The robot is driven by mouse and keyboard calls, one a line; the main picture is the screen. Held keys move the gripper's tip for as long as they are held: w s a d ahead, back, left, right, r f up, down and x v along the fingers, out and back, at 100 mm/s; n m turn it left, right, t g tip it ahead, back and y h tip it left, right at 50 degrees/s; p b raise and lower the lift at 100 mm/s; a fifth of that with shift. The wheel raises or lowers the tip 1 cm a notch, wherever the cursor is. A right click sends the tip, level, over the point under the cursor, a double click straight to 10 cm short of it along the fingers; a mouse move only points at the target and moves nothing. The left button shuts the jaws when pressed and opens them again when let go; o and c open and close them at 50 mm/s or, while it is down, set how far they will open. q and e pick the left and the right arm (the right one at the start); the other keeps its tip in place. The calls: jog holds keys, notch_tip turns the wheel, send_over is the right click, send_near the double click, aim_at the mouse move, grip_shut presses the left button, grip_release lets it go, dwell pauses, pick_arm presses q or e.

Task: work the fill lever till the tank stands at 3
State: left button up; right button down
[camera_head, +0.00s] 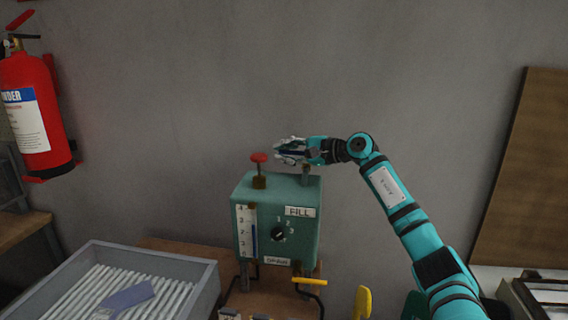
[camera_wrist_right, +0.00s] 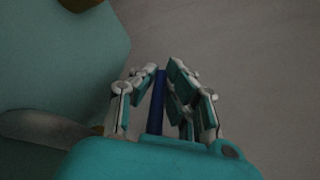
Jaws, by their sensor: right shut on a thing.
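The tank is a teal box (camera_head: 312,235) on a brown stand, with a FILL label (camera_head: 299,211) at its upper right front. Its white gauge (camera_head: 245,232) has a blue column that seems to top out between 2 and 3; it is too small to read surely. My right gripper (camera_head: 290,150) is above the tank's top right and shut on the fill lever, whose dark blue bar (camera_wrist_right: 157,103) runs between the fingers in the wrist view. In the head view the fingers mostly hide the lever's handle. My left gripper is not in view.
A red knob (camera_head: 259,157) stands on top of the tank, left of my gripper. A dial (camera_head: 278,233) and a yellow-handled lever (camera_head: 310,281) are on its front. A grey ribbed tray (camera_head: 205,290) lies front left. A fire extinguisher (camera_head: 30,110) hangs on the left.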

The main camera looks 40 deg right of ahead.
jog(key=shift+d, duration=0.1)
jog(key=c, duration=1.4)
grip_release()
jog(key=shift+o, duration=0.2)
jog(key=v, duration=1.2)
